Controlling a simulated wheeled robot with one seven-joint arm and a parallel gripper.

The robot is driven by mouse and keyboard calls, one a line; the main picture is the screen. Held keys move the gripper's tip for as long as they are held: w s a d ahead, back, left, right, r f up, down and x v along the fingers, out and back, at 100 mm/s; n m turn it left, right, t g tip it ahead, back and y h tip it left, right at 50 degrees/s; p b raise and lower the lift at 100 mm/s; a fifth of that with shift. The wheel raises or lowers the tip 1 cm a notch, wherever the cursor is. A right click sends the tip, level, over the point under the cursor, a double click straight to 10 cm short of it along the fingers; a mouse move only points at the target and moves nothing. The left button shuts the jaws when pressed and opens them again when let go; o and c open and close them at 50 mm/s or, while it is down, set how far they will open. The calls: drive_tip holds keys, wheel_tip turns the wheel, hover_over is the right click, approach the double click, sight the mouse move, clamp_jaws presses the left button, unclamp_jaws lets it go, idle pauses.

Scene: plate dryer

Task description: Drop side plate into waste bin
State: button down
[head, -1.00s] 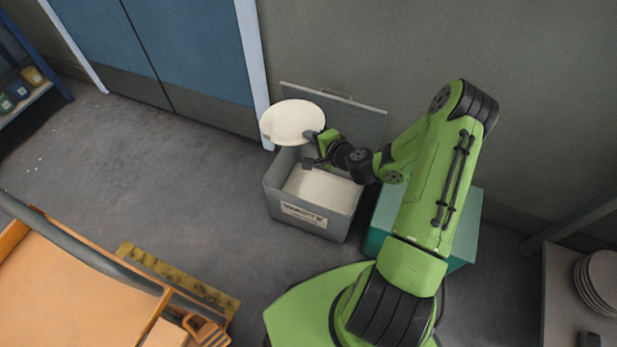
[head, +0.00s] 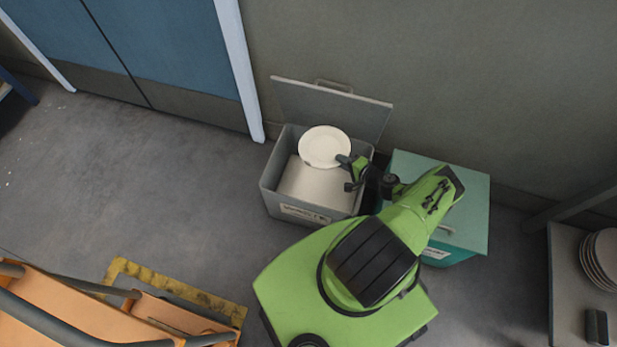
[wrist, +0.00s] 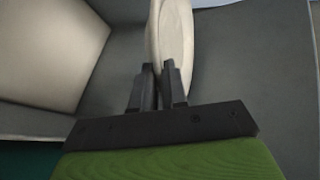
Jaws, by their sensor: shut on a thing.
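The side plate (head: 324,146) is white and round. In the head view it is over the back part of the open grey waste bin (head: 272,201), near the raised lid. My gripper (head: 347,161) is shut on the plate's right edge. In the wrist view the plate (wrist: 172,35) shows edge-on between the closed fingers of my gripper (wrist: 159,80). The bin's interior has a pale flat surface (head: 306,186), also in the wrist view at left (wrist: 45,50). I cannot tell how far the plate is above it.
The bin's grey lid (head: 335,108) stands open against the wall. A teal lidded bin (head: 465,205) is right of the waste bin, beside my arm. Stacked plates (head: 602,258) are on a shelf at far right. An orange cart (head: 60,315) is at lower left. Floor left of the bin is clear.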

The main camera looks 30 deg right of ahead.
wheel_tip(320, 180, down, 6)
drive_tip(key=b, duration=0.5)
drive_tip(key=c, duration=1.1)
unclamp_jaws()
drive_tip(key=shift+s, duration=0.1)
drive_tip(key=p+v, duration=0.4)
drive_tip(key=v, duration=1.1)
drive_tip(key=shift+s+r, duration=0.2)
drive_tip(key=shift+s, duration=0.15)
drive_tip(key=shift+w+d, duration=0.1)
